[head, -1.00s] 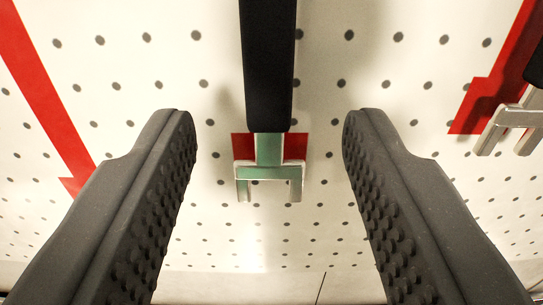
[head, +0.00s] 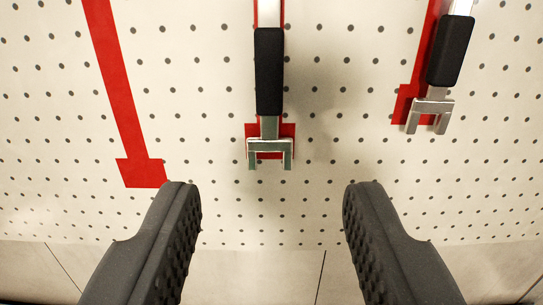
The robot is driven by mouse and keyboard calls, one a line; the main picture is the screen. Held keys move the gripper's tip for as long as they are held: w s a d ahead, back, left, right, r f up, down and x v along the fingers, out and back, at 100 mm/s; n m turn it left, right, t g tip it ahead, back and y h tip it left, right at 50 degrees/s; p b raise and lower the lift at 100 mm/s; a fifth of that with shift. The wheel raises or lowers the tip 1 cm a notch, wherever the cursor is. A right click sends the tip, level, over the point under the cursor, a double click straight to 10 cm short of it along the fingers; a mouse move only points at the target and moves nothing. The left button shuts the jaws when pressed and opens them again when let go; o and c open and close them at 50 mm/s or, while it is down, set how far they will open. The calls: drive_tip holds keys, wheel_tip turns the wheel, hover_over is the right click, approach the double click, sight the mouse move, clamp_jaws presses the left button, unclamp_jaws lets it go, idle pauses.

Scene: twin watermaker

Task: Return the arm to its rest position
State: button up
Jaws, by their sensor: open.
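My gripper (head: 272,190) is open and empty, its two dark ridged fingers wide apart at the bottom of the head view. Beyond and above the gap between them, a tool with a black grip (head: 269,72) and a forked, greenish metal end (head: 270,147) hangs on a white perforated panel, over a red outline. The fingers do not touch it. My arm's rest position is not marked in view.
A second forked tool with a black grip (head: 451,50) hangs at the upper right over a red outline. A red tool outline (head: 115,90) at the left is bare. Pale tiles (head: 265,265) show below the perforated panel (head: 200,60).

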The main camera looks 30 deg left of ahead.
drive_tip(key=s+d+f+m+h+b, duration=0.1)
drive_tip(key=d+f+m+h, duration=0.1)
drive_tip(key=d, duration=0.8)
drive_tip(key=s+d+f+m+h+b, duration=0.1)
drive_tip(key=d+h, duration=0.3)
drive_tip(key=d, duration=0.7)
drive_tip(key=s+d+f+m+h+b, duration=0.1)
drive_tip(key=s+d+f+m+h, duration=0.2)
drive_tip(key=d, duration=0.8)
drive_tip(key=shift+d+f, duration=0.15)
drive_tip(key=shift+f, duration=0.15)
